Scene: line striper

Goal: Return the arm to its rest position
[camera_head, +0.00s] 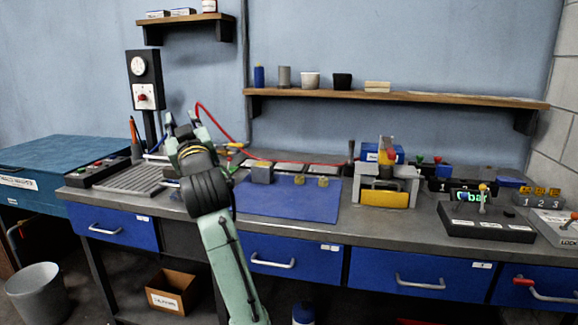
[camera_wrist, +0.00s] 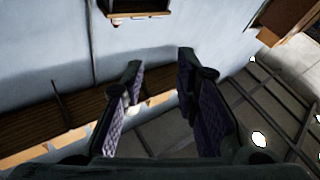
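My arm rises from the bottom of the head view in front of the workbench (camera_head: 330,225), left of the blue mat (camera_head: 290,205). My gripper (camera_head: 181,120) is at its upper end, with its fingers pointing up toward the wall. In the wrist view my gripper (camera_wrist: 160,68) shows two purple-padded fingers standing apart with nothing between them. The wrist view looks past the fingers at the blue-grey wall (camera_wrist: 220,25) and dark beams. The gripper appears clear of the bench top, though its exact height is hard to judge.
A red cable (camera_head: 215,123) passes close behind the gripper. A control box (camera_head: 143,80) on a post stands to its left. A grey block (camera_head: 262,172) and small yellowish pieces lie on the mat. A long shelf (camera_head: 440,97) with cups hangs above. A fixture (camera_head: 386,188) stands right.

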